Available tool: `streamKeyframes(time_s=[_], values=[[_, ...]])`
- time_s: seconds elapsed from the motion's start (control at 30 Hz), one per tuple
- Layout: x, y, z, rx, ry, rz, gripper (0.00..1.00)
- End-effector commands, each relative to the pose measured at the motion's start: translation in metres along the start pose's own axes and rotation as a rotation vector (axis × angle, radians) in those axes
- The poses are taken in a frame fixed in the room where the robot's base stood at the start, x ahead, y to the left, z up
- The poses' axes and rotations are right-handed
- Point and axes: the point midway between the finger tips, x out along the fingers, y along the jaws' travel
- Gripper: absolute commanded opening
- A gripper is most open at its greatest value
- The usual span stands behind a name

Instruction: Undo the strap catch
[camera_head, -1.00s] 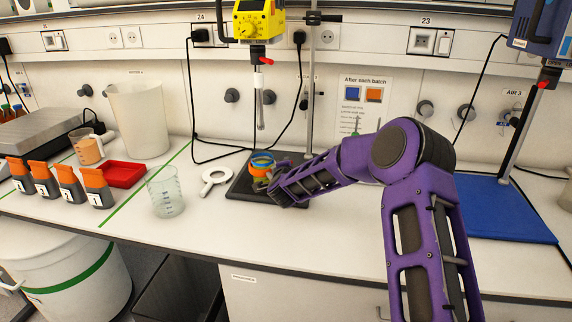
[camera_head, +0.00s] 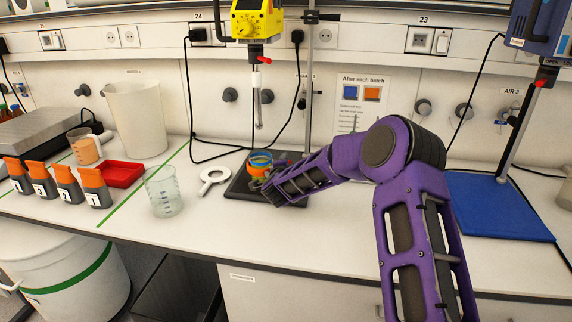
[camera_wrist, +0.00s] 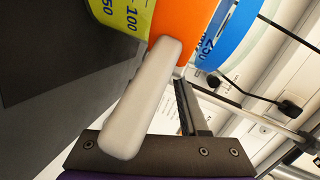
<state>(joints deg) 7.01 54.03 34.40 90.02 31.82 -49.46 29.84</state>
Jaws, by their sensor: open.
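A small vessel (camera_head: 261,158) with a blue ring, a yellow scale band and an orange strap stands on the dark stirrer base under the yellow motor. In the wrist view the orange strap (camera_wrist: 183,20) is close, between the yellow scale (camera_wrist: 125,12) and the blue ring (camera_wrist: 228,35). A pale grey rounded bar, seemingly the strap catch lever (camera_wrist: 140,100), sticks out from the strap across the front of my gripper. My gripper (camera_head: 265,186) is open at the vessel's lower right. One dark finger shows behind the lever; the other is not clearly visible. Contact cannot be told.
The yellow overhead motor (camera_head: 257,20) hangs its shaft (camera_head: 258,100) above the vessel, with a stand rod (camera_head: 310,85) behind. The front bench is clear.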

Motion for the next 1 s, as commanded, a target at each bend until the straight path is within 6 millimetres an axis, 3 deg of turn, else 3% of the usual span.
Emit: streamKeyframes(time_s=[0.17, 0.37, 0.8, 1.0], values=[[-0.004, 0.000, 0.000, -0.001, -0.001, 0.000, 0.43], [-0.029, -0.001, 0.000, -0.003, -0.001, -0.001, 0.43], [-0.130, -0.001, 0.001, -0.004, -0.003, -0.002, 0.43], [-0.162, -0.001, 0.001, -0.001, -0.002, -0.002, 0.43]])
